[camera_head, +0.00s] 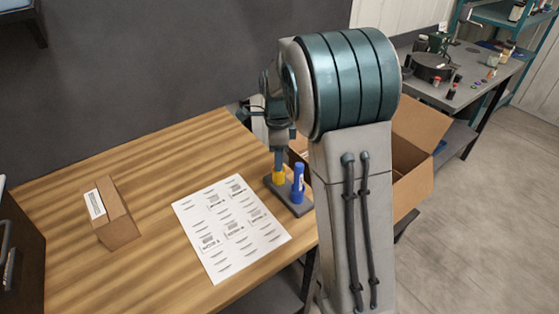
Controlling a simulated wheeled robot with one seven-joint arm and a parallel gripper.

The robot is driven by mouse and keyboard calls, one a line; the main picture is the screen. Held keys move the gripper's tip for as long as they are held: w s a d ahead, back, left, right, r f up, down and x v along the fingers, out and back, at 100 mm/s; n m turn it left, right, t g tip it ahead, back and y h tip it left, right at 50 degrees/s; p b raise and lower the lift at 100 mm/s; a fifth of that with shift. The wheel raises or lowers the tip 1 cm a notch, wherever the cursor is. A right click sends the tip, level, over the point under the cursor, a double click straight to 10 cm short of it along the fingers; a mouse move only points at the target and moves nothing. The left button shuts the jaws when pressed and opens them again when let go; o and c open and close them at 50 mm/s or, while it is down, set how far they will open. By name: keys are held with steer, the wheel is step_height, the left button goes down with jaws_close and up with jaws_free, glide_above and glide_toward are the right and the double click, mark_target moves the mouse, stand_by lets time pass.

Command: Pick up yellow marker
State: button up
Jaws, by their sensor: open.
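The yellow marker (279,178) stands in a dark grey holder (302,208) at the right side of the wooden table. A blue marker (298,184) stands upright beside it in the same holder. My gripper (279,165) points down directly at the yellow marker's top. Its fingers overlap the upper part of the marker in this view, so only the marker's lower part shows clearly. The gripper is open. I cannot tell whether the fingers touch the marker. My arm's large upper links cover the area right of the holder.
A printed label sheet (228,238) lies flat left of the holder. A small brown box (112,214) with a white label is at the table's left. An open cardboard box (411,165) stands behind my arm. The left-middle wooden tabletop (165,155) is clear.

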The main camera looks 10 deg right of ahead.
steer(key=shift+f, duration=0.3)
jaws_close()
steer(key=shift+r, duration=0.15)
